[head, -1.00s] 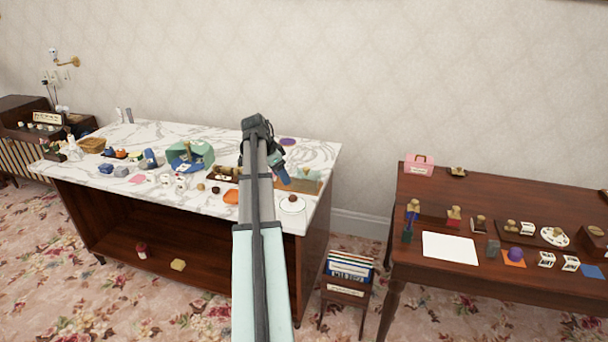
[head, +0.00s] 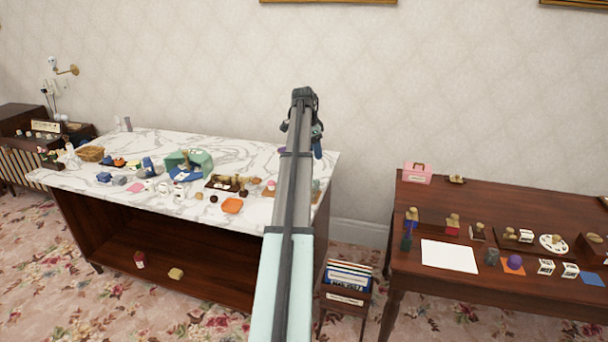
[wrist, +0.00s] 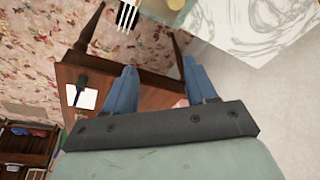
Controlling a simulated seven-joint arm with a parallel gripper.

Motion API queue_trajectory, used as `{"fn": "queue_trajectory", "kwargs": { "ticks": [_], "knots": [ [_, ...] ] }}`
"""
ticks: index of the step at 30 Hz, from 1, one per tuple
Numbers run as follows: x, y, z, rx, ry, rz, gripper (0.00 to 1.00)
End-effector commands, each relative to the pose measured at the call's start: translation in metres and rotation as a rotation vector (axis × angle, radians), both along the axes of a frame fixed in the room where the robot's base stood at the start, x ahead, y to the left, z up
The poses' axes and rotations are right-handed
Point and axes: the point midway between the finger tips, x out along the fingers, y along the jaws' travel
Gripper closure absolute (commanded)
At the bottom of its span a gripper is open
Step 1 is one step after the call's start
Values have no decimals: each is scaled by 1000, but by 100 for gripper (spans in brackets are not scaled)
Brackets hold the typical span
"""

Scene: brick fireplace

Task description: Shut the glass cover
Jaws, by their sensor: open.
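My gripper (head: 318,143) is raised above the right end of the marble-topped table (head: 225,146), in front of the wall. In the wrist view its two blue fingers (wrist: 160,85) stand apart with nothing between them. I cannot make out the glass cover clearly. A tan board (head: 316,196) at the table's right end is mostly hidden behind my arm, and whether it bears the cover is not clear. The wrist view shows a pale, partly see-through thing (wrist: 172,5) cut off at the top edge, by the marble corner; I cannot tell its state.
Small items crowd the marble top, among them a green case (head: 203,158) and an orange dish (head: 232,206). The brown table (head: 500,205) at right holds stamps and a white sheet (head: 449,256).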

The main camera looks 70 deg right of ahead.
Motion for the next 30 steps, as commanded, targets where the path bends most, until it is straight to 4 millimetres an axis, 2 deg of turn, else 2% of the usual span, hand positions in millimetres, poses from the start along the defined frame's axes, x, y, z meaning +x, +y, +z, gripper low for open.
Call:
{"fn": "queue_trajectory", "kwargs": {
  "ticks": [1, 4, 8, 10, 14, 17, 30],
  "knots": [
    [11, -23, 8, 25, -29, 12, 44],
    [29, -36, 14, 83, -83, 46, 44],
    [44, -31, 15, 160, -140, 97, 44],
    [45, -22, 13, 190, -149, 120, 44],
    [45, -20, 7, 200, -146, 136, 44],
    [44, -19, -4, 199, -145, 135, 44],
    [44, -19, -80, 199, -144, 134, 44]
  ]
}}
